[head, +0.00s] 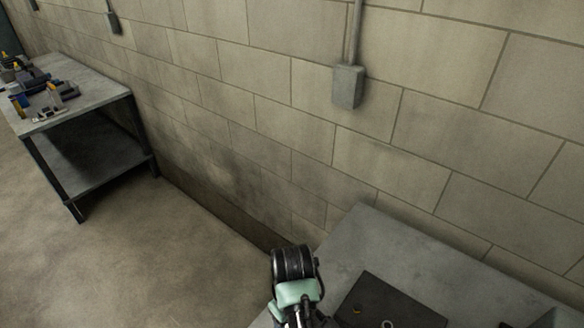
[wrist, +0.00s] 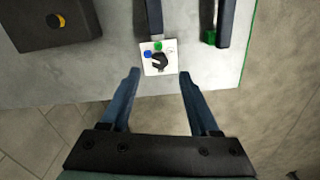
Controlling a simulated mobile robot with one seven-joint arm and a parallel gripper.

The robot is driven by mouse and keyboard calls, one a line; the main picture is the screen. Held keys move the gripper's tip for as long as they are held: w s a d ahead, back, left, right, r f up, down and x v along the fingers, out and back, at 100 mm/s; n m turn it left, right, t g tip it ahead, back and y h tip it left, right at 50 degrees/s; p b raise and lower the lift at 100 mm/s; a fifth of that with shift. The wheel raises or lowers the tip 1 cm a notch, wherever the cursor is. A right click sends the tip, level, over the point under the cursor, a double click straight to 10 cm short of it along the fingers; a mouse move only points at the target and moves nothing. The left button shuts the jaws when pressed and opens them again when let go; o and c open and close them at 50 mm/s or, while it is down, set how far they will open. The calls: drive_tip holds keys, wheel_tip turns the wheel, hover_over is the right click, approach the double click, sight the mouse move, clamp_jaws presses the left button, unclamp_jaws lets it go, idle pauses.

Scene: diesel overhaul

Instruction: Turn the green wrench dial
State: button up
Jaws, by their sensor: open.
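In the wrist view, a small white square plate (wrist: 149,70) lies near the edge of the grey bench. It carries a black knob (wrist: 160,63), with a blue mark (wrist: 148,54) and a green mark (wrist: 157,46) at its far side. I cannot make out a wrench sign or where the knob points. My gripper (wrist: 159,76) is open and empty, with one fingertip to each side of the plate's near edge. I cannot tell its height above the plate. The head view shows part of my arm but not the plate.
A dark box (wrist: 45,22) with a yellow-orange round part is at the upper left in the wrist view. Two dark bars (wrist: 154,18) (wrist: 224,22) stand beyond the plate, the right one beside green. The grey bench (head: 350,238) meets a block wall. Another bench (head: 95,92) holds several items.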

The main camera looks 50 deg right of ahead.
drive_tip(key=shift+w+f, duration=0.1)
drive_tip(key=shift+f, duration=3.05)
clamp_jaws()
